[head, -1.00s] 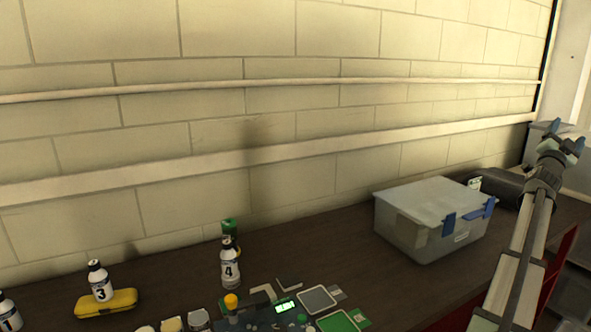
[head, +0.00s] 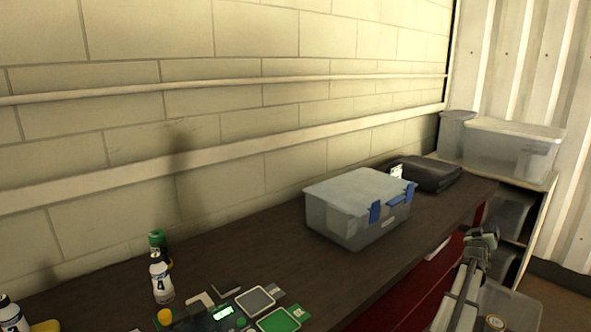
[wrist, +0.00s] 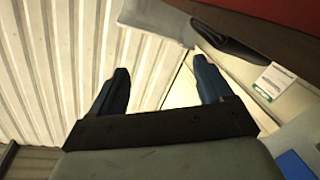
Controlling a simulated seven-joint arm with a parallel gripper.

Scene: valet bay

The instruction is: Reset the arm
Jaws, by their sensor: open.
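My gripper (wrist: 163,82) shows in the wrist view with its two dark blue fingers spread apart and nothing between them. Beyond the fingers are the ribbed white wall and a pale surface. In the head view my arm (head: 468,275) reaches up from the bottom right, in front of the red front of the bench. Its end is small and dark there, and the fingers cannot be made out clearly.
A lidded grey box with blue latches (head: 350,222) stands on the dark bench (head: 235,250). A dark folded case (head: 432,174) lies behind it. Clear bins (head: 510,150) stand at the far right. Bottle 4 (head: 161,280) and a bench device (head: 222,312) are at lower left.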

